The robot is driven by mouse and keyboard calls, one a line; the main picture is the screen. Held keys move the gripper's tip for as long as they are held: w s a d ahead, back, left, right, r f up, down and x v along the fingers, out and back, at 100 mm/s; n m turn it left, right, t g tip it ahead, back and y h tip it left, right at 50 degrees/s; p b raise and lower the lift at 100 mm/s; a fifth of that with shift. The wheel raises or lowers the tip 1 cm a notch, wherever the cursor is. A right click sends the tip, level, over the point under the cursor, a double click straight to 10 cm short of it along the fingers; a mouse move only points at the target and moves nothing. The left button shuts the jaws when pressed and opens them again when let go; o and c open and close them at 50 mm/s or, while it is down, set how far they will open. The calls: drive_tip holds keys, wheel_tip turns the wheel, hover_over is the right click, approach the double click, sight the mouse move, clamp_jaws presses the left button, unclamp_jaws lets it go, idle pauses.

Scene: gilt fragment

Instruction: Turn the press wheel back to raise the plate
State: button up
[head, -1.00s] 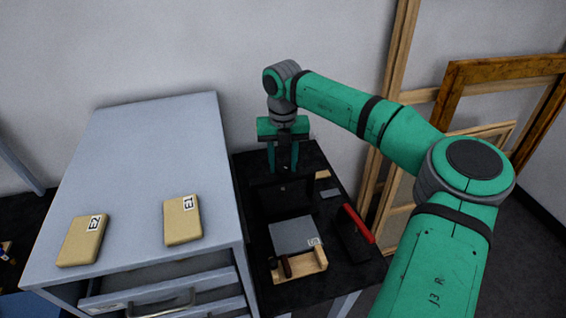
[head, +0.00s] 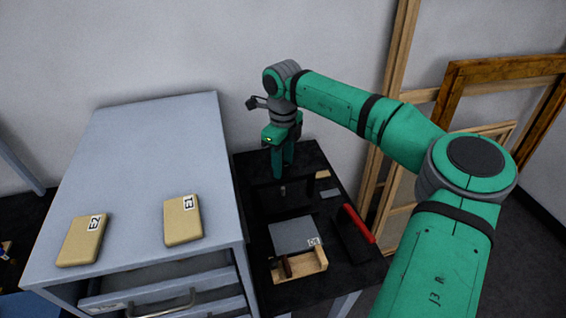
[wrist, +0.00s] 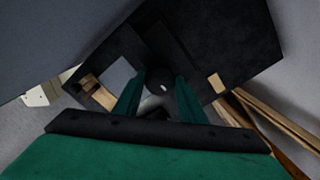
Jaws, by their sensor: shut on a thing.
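The black press (head: 268,178) stands toward the back of the dark table against the wall. In the head view my gripper (head: 281,173) points down onto the top of the press and hides most of its wheel. In the wrist view my two green fingers (wrist: 160,103) stand on either side of a dark round part (wrist: 159,80), which looks like the press wheel's hub. The gripper is shut on it. The press plate is dark against dark, so I cannot tell its height.
A grey square sheet (head: 292,234) lies by a wooden box (head: 313,263) in front of the press. A red-edged dark object (head: 357,226) is to the right. A grey cabinet (head: 150,140) with two tan blocks stands at left; wooden frames (head: 450,92) lean at right.

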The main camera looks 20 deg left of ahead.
sight(284, 166)
drive_tip(key=n, duration=0.7)
drive_tip(key=shift+d, duration=0.1)
drive_tip(key=n, duration=0.6)
drive_tip(key=shift+n, duration=0.3)
idle(0.3)
drive_tip(key=o, duration=1.1)
drive_tip(key=shift+c, duration=0.2)
wheel_tip(284, 166, up, 11)
drive_tip(key=shift+f, duration=0.1)
